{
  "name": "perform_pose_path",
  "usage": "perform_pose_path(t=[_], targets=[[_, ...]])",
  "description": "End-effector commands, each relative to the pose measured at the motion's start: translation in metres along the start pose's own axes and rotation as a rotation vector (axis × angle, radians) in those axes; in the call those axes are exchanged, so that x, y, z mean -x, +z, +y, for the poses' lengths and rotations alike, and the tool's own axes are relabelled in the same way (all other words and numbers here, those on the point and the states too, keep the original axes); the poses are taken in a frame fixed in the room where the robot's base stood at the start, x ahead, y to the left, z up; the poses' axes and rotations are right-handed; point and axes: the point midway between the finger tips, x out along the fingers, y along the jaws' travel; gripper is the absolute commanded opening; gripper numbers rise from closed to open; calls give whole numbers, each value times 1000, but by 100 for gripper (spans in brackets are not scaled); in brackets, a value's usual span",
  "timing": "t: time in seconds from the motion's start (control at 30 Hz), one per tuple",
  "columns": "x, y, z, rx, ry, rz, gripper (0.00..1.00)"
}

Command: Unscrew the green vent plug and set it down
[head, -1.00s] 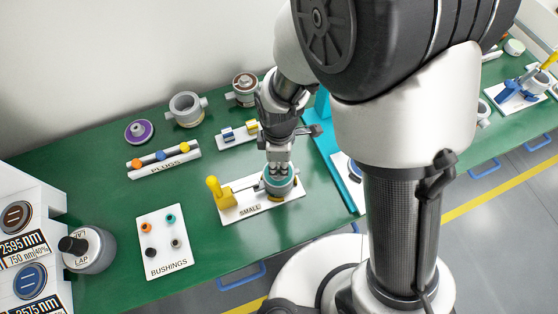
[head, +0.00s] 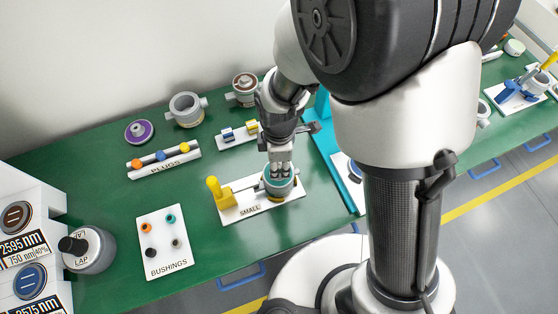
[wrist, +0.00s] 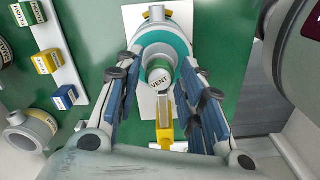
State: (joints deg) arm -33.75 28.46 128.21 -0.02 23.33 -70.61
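The vent plug (wrist: 159,77) has a pale cap lettered VENT and a green side. It sits in the middle of the teal-topped cylinder (wrist: 178,41), which also shows in the head view (head: 279,187) on the white SMALL fixture plate (head: 293,193). My gripper (wrist: 160,72) points down over the cylinder, one finger on each side of the plug. In the head view my gripper (head: 280,174) hides the plug. Whether the plug's thread is engaged cannot be seen.
A yellow clamp handle (head: 213,188) stands at the plate's left. The PLUGS rack (head: 165,161) and BUSHINGS board (head: 165,240) lie further left. A small rack with blue and yellow blocks (head: 238,137) is behind. Green table (head: 215,253) is bare in front.

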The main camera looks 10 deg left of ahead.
Motion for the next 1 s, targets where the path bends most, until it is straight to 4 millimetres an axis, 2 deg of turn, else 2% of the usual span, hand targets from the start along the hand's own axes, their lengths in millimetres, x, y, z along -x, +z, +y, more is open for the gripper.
perform_pose_path(t=[0.1, 0.37, 0.6, 0.83, 1.0], targets=[[0, 0, 0, -91, 0, 0, 36], [0, 0, 0, -117, 0, 0, 36], [0, 0, -1, -262, 0, 0, 36], [0, 0, -1, -277, 0, 0, 36], [0, 0, -1, -400, 0, 0, 36]])
